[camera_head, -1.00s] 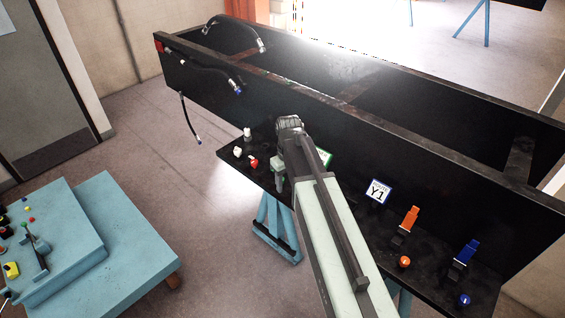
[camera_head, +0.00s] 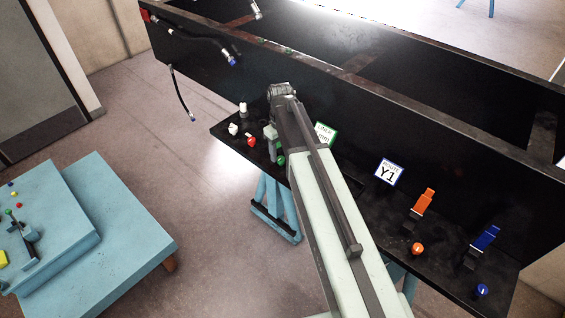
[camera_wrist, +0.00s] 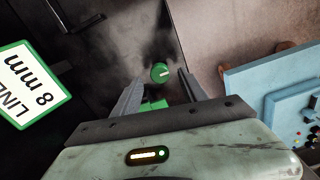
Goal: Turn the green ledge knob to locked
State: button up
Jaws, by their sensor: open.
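The green ledge knob (camera_wrist: 160,72) is round with a pale line across its face. In the wrist view it lies between and slightly beyond my gripper's fingertips (camera_wrist: 160,82), apart from both. My gripper is open and empty. Another green part (camera_wrist: 154,104) shows nearer the palm, partly hidden by the left finger. In the head view the green knob (camera_head: 281,160) shows just beside my arm on the dark ledge (camera_head: 345,205); my arm hides much of the area around it.
Red (camera_head: 251,141) and white (camera_head: 233,129) knobs stand left of my gripper. Orange (camera_head: 417,249) and blue (camera_head: 482,291) knobs with levers stand to the right. A LINE 8 mm sign (camera_wrist: 30,84) is close by. A dark wall (camera_head: 220,90) rises behind the ledge.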

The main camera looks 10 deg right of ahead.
aim_at(281, 160)
notch_tip(281, 160, down, 3)
jog(key=shift+r+b, duration=0.1)
jog(key=shift+b, duration=0.65)
jog(key=shift+r, duration=0.1)
grip_shut()
